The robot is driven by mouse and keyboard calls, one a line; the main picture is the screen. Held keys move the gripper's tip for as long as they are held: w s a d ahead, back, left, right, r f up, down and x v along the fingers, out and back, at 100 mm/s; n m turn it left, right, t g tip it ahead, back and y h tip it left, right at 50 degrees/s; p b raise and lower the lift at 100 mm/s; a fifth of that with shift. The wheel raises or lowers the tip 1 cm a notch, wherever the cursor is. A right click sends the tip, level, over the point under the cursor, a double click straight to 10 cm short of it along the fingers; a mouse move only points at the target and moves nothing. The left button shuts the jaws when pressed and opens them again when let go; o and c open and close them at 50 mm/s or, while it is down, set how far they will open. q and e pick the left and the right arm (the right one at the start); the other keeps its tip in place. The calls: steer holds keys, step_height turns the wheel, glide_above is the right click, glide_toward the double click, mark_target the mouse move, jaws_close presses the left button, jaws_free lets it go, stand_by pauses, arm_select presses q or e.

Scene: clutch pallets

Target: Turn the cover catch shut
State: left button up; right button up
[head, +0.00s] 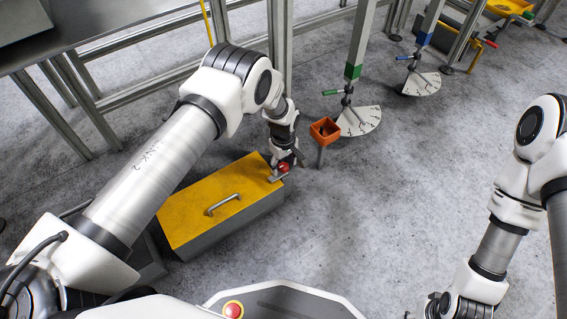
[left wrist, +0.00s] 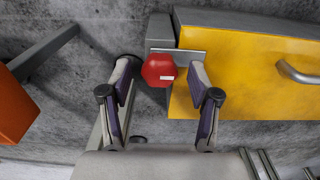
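The yellow cover (head: 195,197) tops a grey box on the floor and has a metal bar handle (head: 222,204). The catch's red knob (head: 284,167) is at the cover's far right corner. In the left wrist view the red knob (left wrist: 159,70) sits on a grey metal plate (left wrist: 190,54) that reaches over the edge of the yellow cover (left wrist: 235,65). My left gripper (left wrist: 161,76) is open, with one finger on each side of the knob; it also shows in the head view (head: 286,163). My right arm is at the right; its gripper is out of view.
An orange open-topped box (head: 324,131) on a post stands just right of the left gripper. Behind it are a green-handled lever (head: 345,92) and a white dial plate (head: 360,121). A metal-framed table (head: 90,35) is at upper left.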

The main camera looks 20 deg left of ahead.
arm_select(q)
steer(key=shift+r, duration=0.1)
step_height(320, 180, up, 12)
stand_by(0.5)
step_height(320, 180, up, 7)
steer(key=p, duration=1)
glide_above(284, 165)
steer(key=s, duration=0.1)
steer(key=s+a+r+m+p, duration=0.2)
steer(key=s+r+m+p, duration=0.1)
steer(key=s+r+p, duration=0.6)
steer(key=s+a+r+m+p, duration=0.3)
steer(key=s+r+p, duration=0.6)
steer(key=s+p, duration=0.4)
steer(key=s+a+r+m+p, duration=0.2)
steer(key=s+r+m+p, duration=0.2)
steer(key=s+r+p, duration=0.5)
steer(key=s+p, duration=0.2)
steer(key=s, duration=0.1)
steer(key=shift+s+a, duration=0.25)
steer(key=shift+s, duration=0.05)
